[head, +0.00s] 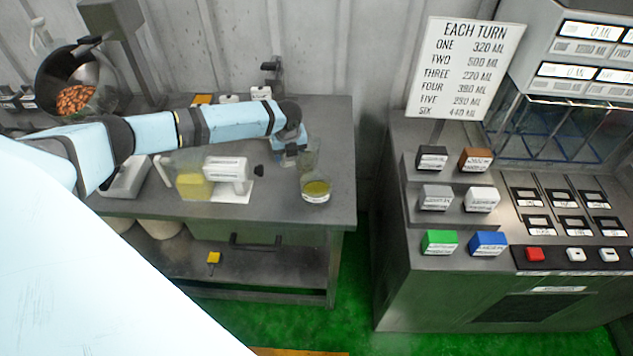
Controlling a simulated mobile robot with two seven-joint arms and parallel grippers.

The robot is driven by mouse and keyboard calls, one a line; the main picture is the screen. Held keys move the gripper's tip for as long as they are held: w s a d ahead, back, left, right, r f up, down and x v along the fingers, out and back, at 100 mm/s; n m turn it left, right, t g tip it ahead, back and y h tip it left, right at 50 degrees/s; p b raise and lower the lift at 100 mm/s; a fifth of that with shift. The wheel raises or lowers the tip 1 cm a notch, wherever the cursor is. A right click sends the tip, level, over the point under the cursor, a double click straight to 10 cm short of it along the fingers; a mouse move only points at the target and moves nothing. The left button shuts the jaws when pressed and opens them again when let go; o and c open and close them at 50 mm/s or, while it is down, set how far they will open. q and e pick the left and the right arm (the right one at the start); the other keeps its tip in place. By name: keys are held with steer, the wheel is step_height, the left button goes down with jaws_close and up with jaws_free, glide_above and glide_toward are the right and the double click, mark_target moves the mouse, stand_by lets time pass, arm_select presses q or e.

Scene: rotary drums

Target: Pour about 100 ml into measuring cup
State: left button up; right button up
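A clear vessel (316,189) with yellow-green liquid in its bottom and a white label stands near the right end of the grey table; it looks like the measuring cup. My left gripper (291,150) points down just left of and behind its upper part. Its fingers are small and partly hidden, so I cannot tell whether they touch the vessel or are open. My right gripper is not in view.
The white labelled device (229,170) has a black knob, between jug and vessel. A metal drum (54,72) with orange-brown pieces stands at the far left. A console (455,275) with coloured blocks and a sign (465,65) stands right, across a green floor gap.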

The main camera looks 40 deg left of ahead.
arm_select(q)
steer(key=shift+w+a+f+g+h+b, duration=0.25)
steer(key=shift+w+a+g+h+b, duration=0.3)
steer(key=shift+h, duration=0.25)
steer(key=shift+s+d, duration=0.1)
